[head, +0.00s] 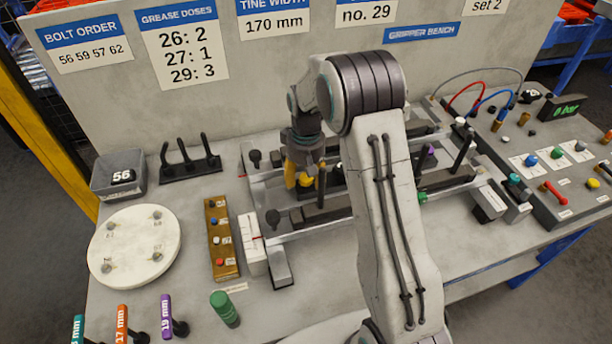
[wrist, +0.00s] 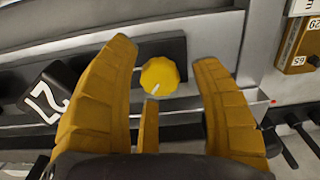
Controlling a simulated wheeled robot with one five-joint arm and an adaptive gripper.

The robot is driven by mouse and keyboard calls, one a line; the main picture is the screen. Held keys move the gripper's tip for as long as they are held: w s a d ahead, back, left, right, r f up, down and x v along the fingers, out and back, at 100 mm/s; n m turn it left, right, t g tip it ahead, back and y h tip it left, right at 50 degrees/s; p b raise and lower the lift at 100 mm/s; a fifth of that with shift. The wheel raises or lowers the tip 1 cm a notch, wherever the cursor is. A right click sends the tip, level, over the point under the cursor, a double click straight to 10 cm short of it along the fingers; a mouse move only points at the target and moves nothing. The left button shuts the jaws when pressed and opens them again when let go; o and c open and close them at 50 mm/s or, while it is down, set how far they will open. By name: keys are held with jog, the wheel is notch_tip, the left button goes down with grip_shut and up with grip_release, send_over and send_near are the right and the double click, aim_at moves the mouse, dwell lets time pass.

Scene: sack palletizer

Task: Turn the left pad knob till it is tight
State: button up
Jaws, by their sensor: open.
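A yellow round knob (wrist: 160,76) with a white pointer line sits on a dark bar in the wrist view. It lies between the tips of my gripper (wrist: 166,60), whose two yellow fingers are spread with a gap on each side of the knob. A thin yellow piece stands between the fingers, just below the knob. In the head view, my gripper (head: 305,180) points down over the left part of the bench fixture (head: 330,222), and the knob cannot be told apart from the yellow fingers there.
A black block marked 27 (wrist: 45,95) lies left of the fingers in the wrist view. A brass bolt block (head: 222,240), a white round plate (head: 135,244) and a grey bin (head: 118,172) stand left of the fixture. A green knob (head: 422,197) is to the right.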

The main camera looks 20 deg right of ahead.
jog(key=shift+c, duration=0.2)
grip_shut()
dwell(0.6)
jog(key=shift+f+m, duration=0.15)
jog(key=shift+m, duration=0.25)
jog(key=m+b, duration=0.2)
jog(key=m, duration=0.2)
jog(key=m+b, duration=0.1)
jog(key=m, duration=0.4)
jog(key=shift+s+b, duration=0.1)
jog(key=shift+b, duration=0.3)
jog(key=shift+m, duration=0.4)
jog(key=shift+o, duration=0.2)
grip_release()
